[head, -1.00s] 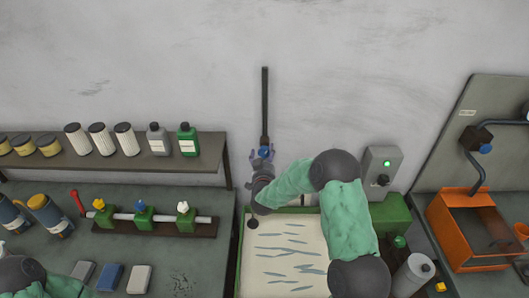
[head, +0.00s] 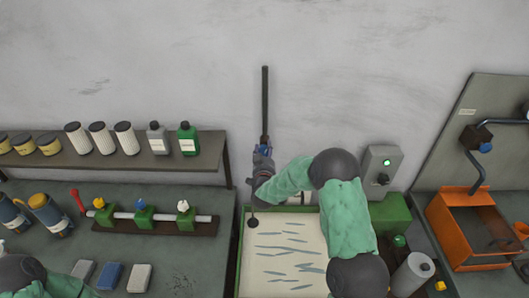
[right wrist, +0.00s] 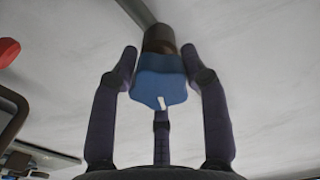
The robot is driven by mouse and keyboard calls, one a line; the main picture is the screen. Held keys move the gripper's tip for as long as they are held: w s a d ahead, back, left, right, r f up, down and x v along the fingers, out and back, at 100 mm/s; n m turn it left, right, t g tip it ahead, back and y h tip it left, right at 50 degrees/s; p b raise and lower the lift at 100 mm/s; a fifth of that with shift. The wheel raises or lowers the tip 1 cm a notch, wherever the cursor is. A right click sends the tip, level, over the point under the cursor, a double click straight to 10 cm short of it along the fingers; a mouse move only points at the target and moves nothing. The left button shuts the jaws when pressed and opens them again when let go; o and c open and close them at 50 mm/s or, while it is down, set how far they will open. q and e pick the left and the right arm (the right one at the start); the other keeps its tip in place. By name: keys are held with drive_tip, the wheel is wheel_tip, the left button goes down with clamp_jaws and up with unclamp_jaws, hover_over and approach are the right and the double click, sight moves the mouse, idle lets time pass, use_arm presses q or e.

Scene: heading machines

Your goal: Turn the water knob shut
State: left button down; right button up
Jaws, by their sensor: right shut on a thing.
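The blue water knob (right wrist: 158,88) has a white mark and sits at the lower end of a dark pipe (head: 264,105) that runs down the wall. My right gripper (head: 262,152) is at this knob, and its fingers are closed around the knob's sides, as the right wrist view shows. In the head view the fingers and wrist hide most of the knob. My left gripper is out of view; only part of my left arm shows at the lower left.
A tray with a pale, streaked surface (head: 262,262) lies below my right arm. A grey switch box (head: 383,160) with a green light is to the right. An orange basin (head: 455,262) stands further right, with another blue knob (head: 486,147) above it. Shelves with bottles and canisters are left.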

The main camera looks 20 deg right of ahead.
drive_tip(key=f+n+b, duration=0.1)
drive_tip(key=n+b, duration=0.1)
drive_tip(key=shift+s+a+f+n, duration=0.15)
drive_tip(key=shift+f+n, duration=0.15)
drive_tip(key=shift+f, duration=0.1)
drive_tip(key=shift+n+b, duration=0.5)
drive_tip(key=shift+n, duration=0.9)
drive_tip(key=shift+s, duration=0.1)
drive_tip(key=o, duration=1)
drive_tip(key=shift+c, duration=0.2)
drive_tip(key=shift+o, duration=1.2)
drive_tip(key=shift+d, duration=0.3)
drive_tip(key=shift+r, duration=0.4)
drive_tip(key=shift+s+a+r, duration=0.1)
drive_tip(key=shift+s+a, duration=0.1)
drive_tip(key=shift+a, duration=0.1)
drive_tip(key=v, duration=1.1)
